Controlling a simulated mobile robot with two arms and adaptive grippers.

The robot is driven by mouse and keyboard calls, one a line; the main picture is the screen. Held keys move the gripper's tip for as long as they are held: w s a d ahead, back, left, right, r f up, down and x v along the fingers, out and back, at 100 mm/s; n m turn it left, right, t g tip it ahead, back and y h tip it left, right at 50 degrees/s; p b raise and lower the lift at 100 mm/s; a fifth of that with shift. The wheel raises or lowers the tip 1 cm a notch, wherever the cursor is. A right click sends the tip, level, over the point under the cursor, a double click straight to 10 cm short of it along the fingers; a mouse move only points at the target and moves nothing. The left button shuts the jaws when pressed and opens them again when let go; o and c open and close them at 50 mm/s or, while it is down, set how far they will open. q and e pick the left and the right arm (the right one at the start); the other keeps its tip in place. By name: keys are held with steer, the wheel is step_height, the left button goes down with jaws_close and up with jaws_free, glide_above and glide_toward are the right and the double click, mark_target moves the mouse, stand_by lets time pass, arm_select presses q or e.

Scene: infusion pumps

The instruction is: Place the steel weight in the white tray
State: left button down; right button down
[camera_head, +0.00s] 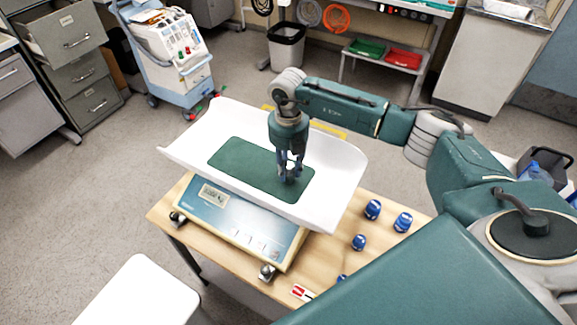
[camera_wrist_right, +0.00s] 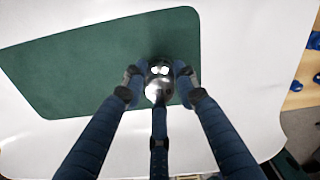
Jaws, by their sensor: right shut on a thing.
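The white tray (camera_head: 342,165) is a wide curved pan on top of a blue scale (camera_head: 240,222), with a green mat (camera_head: 240,165) lying in it. My right gripper (camera_head: 290,178) points down over the right part of the mat. In the right wrist view its dark fingers (camera_wrist_right: 159,85) are shut around the shiny steel weight (camera_wrist_right: 159,68), which is over the green mat near its edge. The weight is mostly hidden by the fingers in the head view. I cannot tell whether it touches the mat. My left gripper is not in view.
Several blue-capped items (camera_head: 372,209) stand on the wooden table (camera_head: 330,250) right of the scale. A red and white item (camera_head: 302,292) lies near the front edge. A white stool top (camera_head: 140,292) is at the lower left.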

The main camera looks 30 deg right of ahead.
mark_target(289, 165)
steer(key=shift+f, duration=0.15)
steer(key=c, duration=1.4)
jaws_free()
steer(key=shift+o, duration=0.2)
steer(key=shift+r, duration=0.2)
step_height(289, 165, up, 11)
steer(key=b, duration=0.2)
steer(key=shift+b, duration=0.3)
steer(key=shift+r, duration=0.55)
